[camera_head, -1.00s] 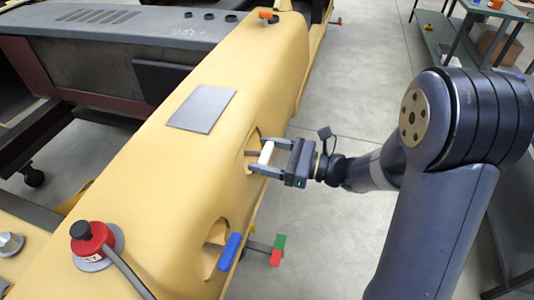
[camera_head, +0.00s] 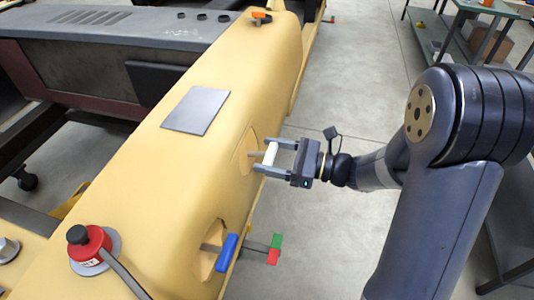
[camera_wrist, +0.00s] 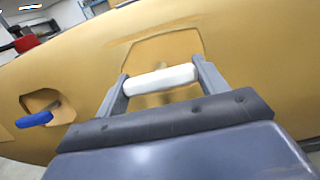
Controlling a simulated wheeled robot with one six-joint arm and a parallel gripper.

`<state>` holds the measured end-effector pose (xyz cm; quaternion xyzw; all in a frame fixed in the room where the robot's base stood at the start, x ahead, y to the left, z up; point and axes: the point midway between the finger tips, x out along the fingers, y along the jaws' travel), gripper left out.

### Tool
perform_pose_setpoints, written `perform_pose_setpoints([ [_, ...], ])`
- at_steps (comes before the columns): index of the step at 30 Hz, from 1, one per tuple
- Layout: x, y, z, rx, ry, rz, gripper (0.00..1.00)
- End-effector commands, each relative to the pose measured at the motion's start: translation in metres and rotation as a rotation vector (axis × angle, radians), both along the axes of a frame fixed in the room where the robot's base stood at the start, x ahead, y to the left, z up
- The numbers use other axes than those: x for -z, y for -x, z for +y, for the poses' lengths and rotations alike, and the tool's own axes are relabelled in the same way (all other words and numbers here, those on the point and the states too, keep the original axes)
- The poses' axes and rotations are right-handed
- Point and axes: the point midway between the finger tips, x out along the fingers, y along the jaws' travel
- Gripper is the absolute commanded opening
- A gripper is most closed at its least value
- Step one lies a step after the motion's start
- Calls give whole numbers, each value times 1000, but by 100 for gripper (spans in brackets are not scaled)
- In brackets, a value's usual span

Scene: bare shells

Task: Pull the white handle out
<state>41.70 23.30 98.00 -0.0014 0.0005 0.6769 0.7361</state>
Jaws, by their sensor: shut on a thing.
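The white handle (camera_head: 270,153) is a short bar in front of a recess in the side of the yellow body (camera_head: 262,90). My gripper (camera_head: 271,156) is shut on it, with one finger at each end of the bar. In the wrist view the white handle (camera_wrist: 159,81) lies crosswise between my gripper's fingers (camera_wrist: 160,84). A thin stem behind the bar leads toward the recess. The recess panel (camera_wrist: 160,52) shows behind it.
A red knob with a black top (camera_head: 88,243) and a grey plate (camera_head: 196,110) are on the yellow body.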

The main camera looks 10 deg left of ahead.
Motion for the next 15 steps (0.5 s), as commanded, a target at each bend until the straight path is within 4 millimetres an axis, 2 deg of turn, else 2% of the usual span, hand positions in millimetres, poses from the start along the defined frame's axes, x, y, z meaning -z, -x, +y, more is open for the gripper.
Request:
perform_pose_setpoints([
  [2,-1,0,-1,1,-1,0,27],
  [3,-1,0,-1,1,-2,0,71],
  [10,0,0,-1,1,-1,0,90],
  [15,0,0,0,1,-1,0,90],
])
